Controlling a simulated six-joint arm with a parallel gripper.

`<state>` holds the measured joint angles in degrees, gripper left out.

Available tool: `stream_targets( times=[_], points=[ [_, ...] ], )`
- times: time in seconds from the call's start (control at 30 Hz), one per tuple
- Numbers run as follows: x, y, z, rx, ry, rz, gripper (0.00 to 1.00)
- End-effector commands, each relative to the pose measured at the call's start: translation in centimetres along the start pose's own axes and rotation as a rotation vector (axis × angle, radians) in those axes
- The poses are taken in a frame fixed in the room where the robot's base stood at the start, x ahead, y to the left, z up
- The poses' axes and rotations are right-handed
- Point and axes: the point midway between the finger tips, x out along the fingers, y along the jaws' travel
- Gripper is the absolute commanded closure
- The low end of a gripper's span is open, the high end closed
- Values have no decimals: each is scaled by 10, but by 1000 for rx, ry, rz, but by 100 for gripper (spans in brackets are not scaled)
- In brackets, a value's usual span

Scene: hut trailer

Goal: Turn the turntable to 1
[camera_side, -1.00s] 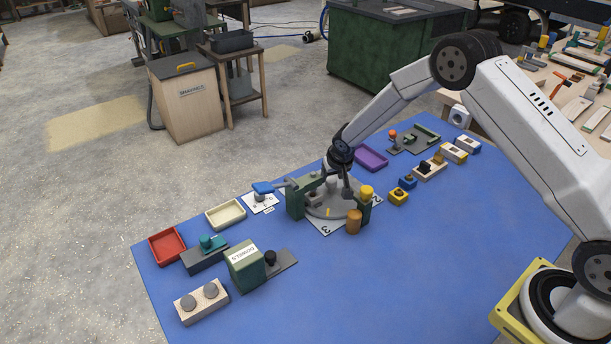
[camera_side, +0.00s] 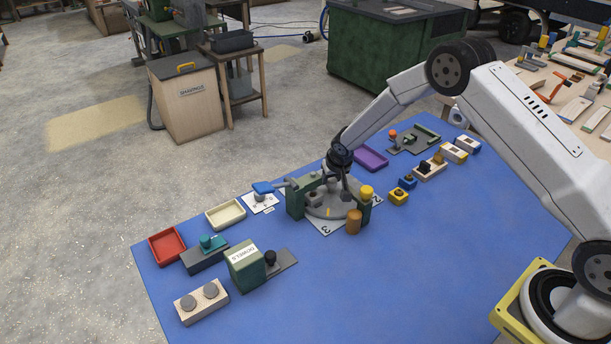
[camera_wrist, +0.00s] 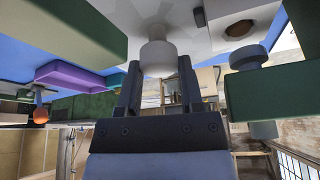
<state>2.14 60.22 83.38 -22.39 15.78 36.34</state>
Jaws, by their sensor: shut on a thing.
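The turntable (camera_side: 322,211) is a grey disc on a white plate, with a yellow mark near its front rim. The plate's numbers 2 and 3 show at its right and front; I cannot see a 1. My gripper (camera_side: 345,193) is over the far part of the disc, pointing down. In the wrist view, my gripper (camera_wrist: 159,70) has its two dark fingers on either side of a pale grey round knob (camera_wrist: 157,52), shut on it. The side view partly hides this knob behind the fingers.
The blue mat (camera_side: 420,250) is clear in front.

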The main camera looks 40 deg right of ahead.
Motion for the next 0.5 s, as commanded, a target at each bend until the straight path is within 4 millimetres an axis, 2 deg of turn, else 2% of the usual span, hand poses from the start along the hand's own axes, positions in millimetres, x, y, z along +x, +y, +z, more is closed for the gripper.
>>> stream_targets(
  times=[0.5],
  points=[
    [0, 0, 1, -90, -6, -37, 100]
  ],
)
